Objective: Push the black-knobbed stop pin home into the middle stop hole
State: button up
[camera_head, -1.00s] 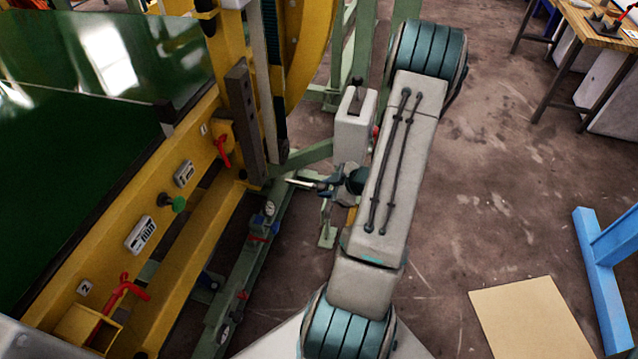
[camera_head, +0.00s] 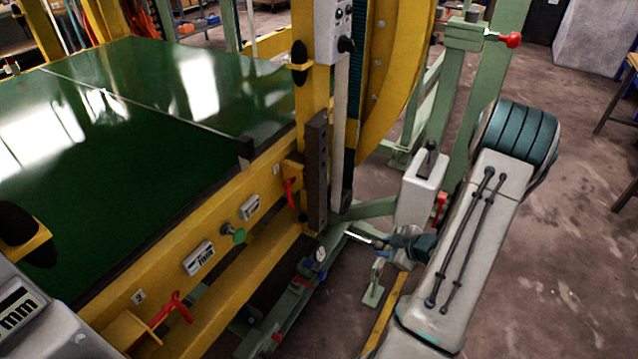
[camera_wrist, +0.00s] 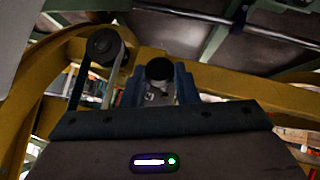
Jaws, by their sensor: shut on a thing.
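My gripper (camera_head: 386,243) is at the lower middle of the head view, right of the yellow machine frame. It is shut on the stop pin, whose bright metal shaft (camera_head: 358,238) points left toward the foot of a dark upright bar (camera_head: 316,172). In the wrist view, the round black knob (camera_wrist: 159,70) of the pin shows between the two fingers of my gripper (camera_wrist: 159,84). The shaft's tip appears in open space beside the frame. I cannot make out the middle stop hole, nor whether the tip touches anything.
Green steel beams (camera_head: 300,290) run low beneath my gripper. A grey box (camera_head: 421,188) stands just behind it. Concrete floor lies open to the right.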

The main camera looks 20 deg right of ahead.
jog(key=shift+r, duration=0.1)
notch_tip(320, 180, up, 26)
jog(key=p, duration=2.2)
jog(key=shift+r+p, duration=0.2)
jog(key=shift+p, duration=0.1)
jog(key=shift+w, duration=0.1)
